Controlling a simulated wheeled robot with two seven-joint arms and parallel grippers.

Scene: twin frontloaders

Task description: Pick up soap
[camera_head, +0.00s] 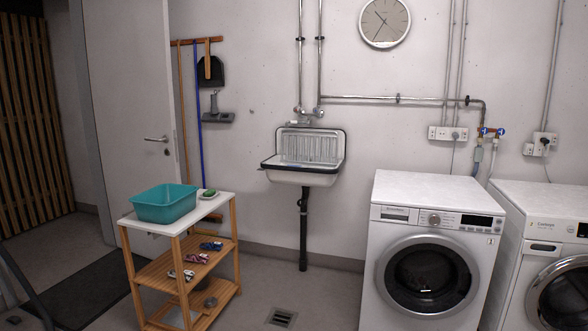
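A small green item, which looks like a bar of soap (209,193), lies on a small white dish or base on the white top of a wooden cart (212,205). It is at the right back part of the cart top, just right of a teal basin (164,203). The item is small in the picture, so its details are hard to tell. Neither of my grippers shows in the head view, and nothing is seen touching the green item.
Small coloured items lie on the cart's middle shelf (160,268). A wall sink (303,175) hangs behind, right of the cart. Two washing machines (432,215) (555,215) stand at the right. A floor drain (282,318) lies in clear floor between cart and machines.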

